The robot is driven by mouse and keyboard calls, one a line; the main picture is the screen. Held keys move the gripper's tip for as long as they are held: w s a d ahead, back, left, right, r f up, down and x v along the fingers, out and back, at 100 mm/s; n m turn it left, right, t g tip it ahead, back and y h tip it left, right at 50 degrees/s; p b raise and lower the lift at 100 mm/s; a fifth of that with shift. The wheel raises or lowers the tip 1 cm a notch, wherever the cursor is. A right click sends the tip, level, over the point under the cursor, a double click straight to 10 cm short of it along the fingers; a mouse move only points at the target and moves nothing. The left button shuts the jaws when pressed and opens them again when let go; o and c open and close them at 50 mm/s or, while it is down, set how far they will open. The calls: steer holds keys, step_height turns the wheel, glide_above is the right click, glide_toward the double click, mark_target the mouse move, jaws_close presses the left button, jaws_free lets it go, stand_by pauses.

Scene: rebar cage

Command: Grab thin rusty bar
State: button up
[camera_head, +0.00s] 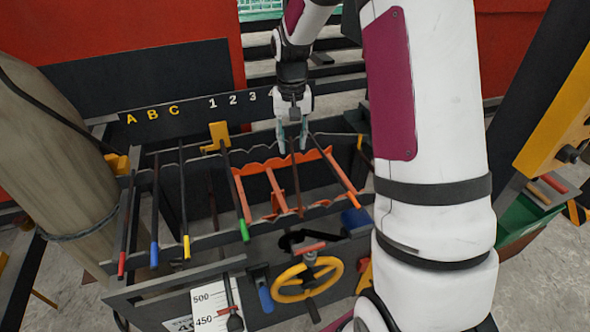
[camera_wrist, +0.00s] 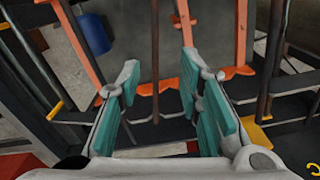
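Several thin bars lie across a dark rack in the head view. A thin rusty bar (camera_head: 296,185) without a coloured tip runs beneath my gripper (camera_head: 293,146). In the wrist view my gripper (camera_wrist: 160,80) is open, with teal finger pads apart. A thin rusty bar (camera_wrist: 155,55) shows in the gap between them, apart from both pads and beyond the tips. I cannot tell its exact distance from the fingers. A dark rusty bar (camera_head: 213,205) also lies left of the green-tipped bar in the head view.
The rack's notched front plate (camera_head: 205,243) and orange scalloped supports (camera_head: 262,165) lie around the bars. A yellow handwheel (camera_head: 305,280) stands in front. A wooden post (camera_head: 50,150) is at left.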

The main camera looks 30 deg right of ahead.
mark_target(295, 170)
steer(key=f, duration=0.2)
steer(key=f+p, duration=0.1)
steer(key=f, duration=0.4)
steer(key=shift+s+d+f+p, duration=0.25)
steer(key=shift+s+d+p, duration=0.05)
steer(key=shift+s, duration=0.05)
steer(key=shift+w+f, duration=0.1)
steer(key=shift+f, duration=0.45)
jaws_close()
